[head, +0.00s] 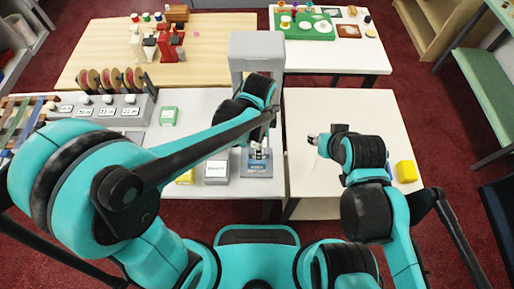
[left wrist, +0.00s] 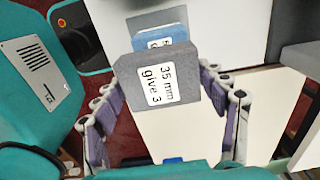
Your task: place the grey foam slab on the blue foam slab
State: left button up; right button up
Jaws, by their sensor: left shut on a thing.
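The grey foam slab (left wrist: 165,84), labelled "35 mm give 3", sits between the two fingers of my left gripper (left wrist: 168,112), which is shut on it. The blue foam slab (left wrist: 164,40) shows just beyond the grey slab in the left wrist view, mostly hidden by it. In the head view the blue slab (head: 258,171) is at the front right of the white counter, with my left gripper (head: 258,150) over it. Whether the two slabs touch I cannot tell. My right gripper (head: 313,139) is over the right-hand white table, away from the slabs; its finger opening is unclear.
A pale grey labelled block (head: 216,172) and a yellow block (head: 186,177) stand left of the blue slab. A green box (head: 168,116) lies farther back. A grey upright stand (head: 257,50) rises behind. A yellow piece (head: 406,171) lies on the right-hand table.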

pick_arm(q)
jog(key=shift+w+a+f, duration=0.25)
jog(key=shift+a+f, duration=0.1)
jog(key=shift+f, duration=0.05)
notch_tip(320, 180, down, 4)
jog(key=shift+r+b, duration=0.1)
jog(key=shift+b, duration=0.75)
jog(key=shift+r, duration=0.1)
jog(key=o, duration=0.6)
jog(key=shift+f, duration=0.25)
jog(key=o, duration=0.4)
jog(key=shift+o, duration=0.2)
jog(key=shift+r, duration=0.1)
